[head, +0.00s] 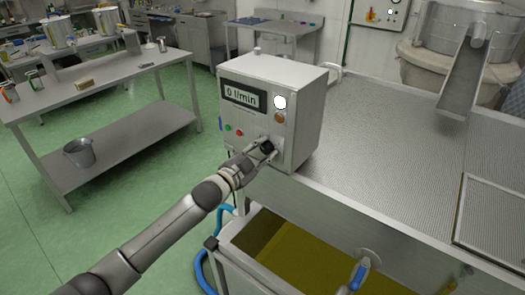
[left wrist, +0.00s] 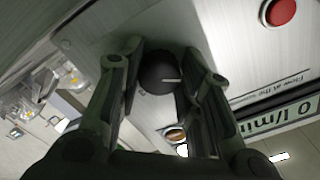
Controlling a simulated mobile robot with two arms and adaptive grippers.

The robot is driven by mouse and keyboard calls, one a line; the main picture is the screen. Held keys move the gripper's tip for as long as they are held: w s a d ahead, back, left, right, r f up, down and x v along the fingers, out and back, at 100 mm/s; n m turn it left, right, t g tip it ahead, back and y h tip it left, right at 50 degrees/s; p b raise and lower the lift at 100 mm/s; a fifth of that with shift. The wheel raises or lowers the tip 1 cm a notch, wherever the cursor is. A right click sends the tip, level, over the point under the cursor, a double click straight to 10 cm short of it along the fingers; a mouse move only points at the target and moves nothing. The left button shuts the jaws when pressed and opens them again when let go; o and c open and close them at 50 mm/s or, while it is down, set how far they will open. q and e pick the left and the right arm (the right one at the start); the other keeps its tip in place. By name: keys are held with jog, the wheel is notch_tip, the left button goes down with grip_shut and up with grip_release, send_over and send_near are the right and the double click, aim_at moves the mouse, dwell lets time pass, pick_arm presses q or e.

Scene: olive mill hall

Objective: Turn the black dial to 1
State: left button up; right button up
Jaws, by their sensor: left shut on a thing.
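The black dial (head: 267,146) is on the lower right of the front of a steel control box (head: 306,115). My left gripper (head: 263,149) is shut on the dial, with one finger on each side of it. In the left wrist view the dial (left wrist: 157,75) shows as a dark round knob between the two fingers, with a short pale pointer line on its face. The scale numbers around the dial cannot be read, so its setting is unclear. The box display (head: 243,95) reads 0 l/min. My right gripper is not in view.
Green and red buttons (head: 239,133) sit left of the dial, and a white round lamp (head: 280,102) above it. Below the box is an open steel tank (head: 240,226) of yellow-green liquid. A bench (head: 115,79) with a bucket (head: 79,152) stands at left.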

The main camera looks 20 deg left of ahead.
pick_arm(q)
jog(key=shift+f, duration=0.1)
jog(key=o, duration=1)
jog(key=shift+o, duration=0.2)
jog(key=v, duration=1.2)
